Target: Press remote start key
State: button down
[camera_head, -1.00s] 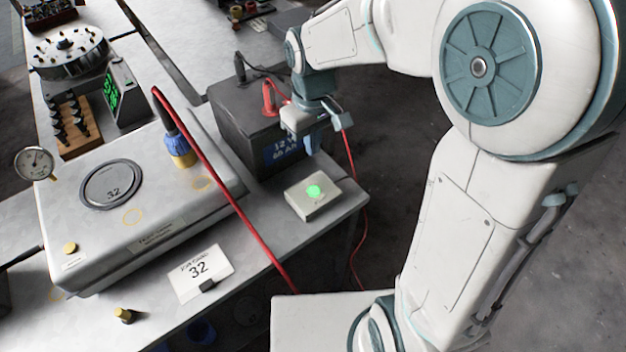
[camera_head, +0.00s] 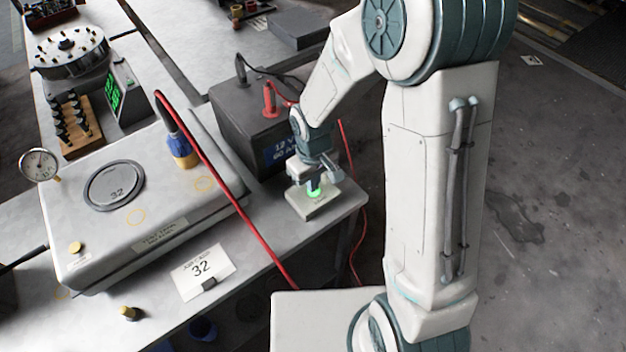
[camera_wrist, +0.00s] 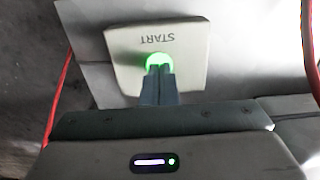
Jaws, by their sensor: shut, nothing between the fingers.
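The remote start box (camera_head: 313,206) is a small pale box on the front right corner of the bench. Its round start key (camera_head: 315,194) glows green. In the wrist view the box (camera_wrist: 188,75) shows the word START, upside down, beside the glowing key (camera_wrist: 158,59). My gripper (camera_head: 314,186) is shut and points down over the key. In the wrist view its fingertips (camera_wrist: 159,70) overlap the near edge of the key and hide part of it. I cannot tell whether they touch it or press it down.
A dark 12 V battery (camera_head: 246,125) with red and black leads stands just behind the box. A large grey unit (camera_head: 150,205) fills the bench to the left, with a red cable (camera_head: 215,165) running across.

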jog(key=shift+f, duration=0.1)
jog(key=shift+f+b, duration=0.55)
jog(key=shift+b, duration=0.1)
jog(key=shift+s+f+b, duration=0.15)
jog(key=shift+f+b, duration=0.05)
jog(key=shift+b, duration=0.1)
jog(key=shift+s+d+f, duration=0.1)
jog(key=shift+s, duration=0.1)
jog(key=shift+w+r+p, duration=0.1)
jog(key=shift+r+p, duration=0.25)
jog(key=shift+r, duration=0.15)
notch_tip(320, 180, up, 14)
jog(key=p, duration=0.1)
jog(key=shift+w, duration=0.2)
